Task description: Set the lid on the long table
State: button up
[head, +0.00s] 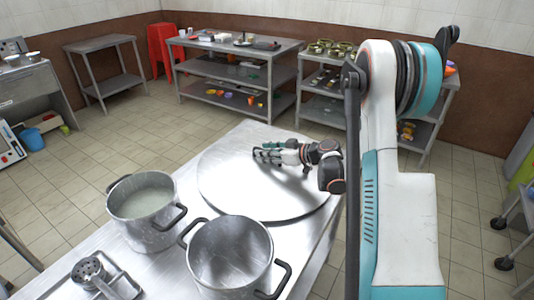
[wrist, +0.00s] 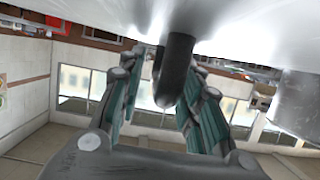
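The lid (head: 235,190) is a wide, round silver disc with a dark handle (wrist: 177,75). In the head view it shows over the far part of the long metal table (head: 183,250). I cannot tell whether it touches the tabletop or is held just above it. My gripper (head: 262,153) reaches in from the right over the lid. In the wrist view my gripper's fingers (wrist: 172,62) converge on both sides of the handle and appear shut on it. The gripper hides the handle in the head view.
A stockpot with pale content (head: 145,195) and an empty open stockpot (head: 230,255) stand on the near part of the table. A perforated ladle (head: 90,270) lies in a tray at the front left. Shelved benches (head: 240,55) stand at the back wall, with open floor between.

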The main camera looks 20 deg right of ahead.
jog(key=p+v, duration=0.3)
jog(key=v, duration=0.9)
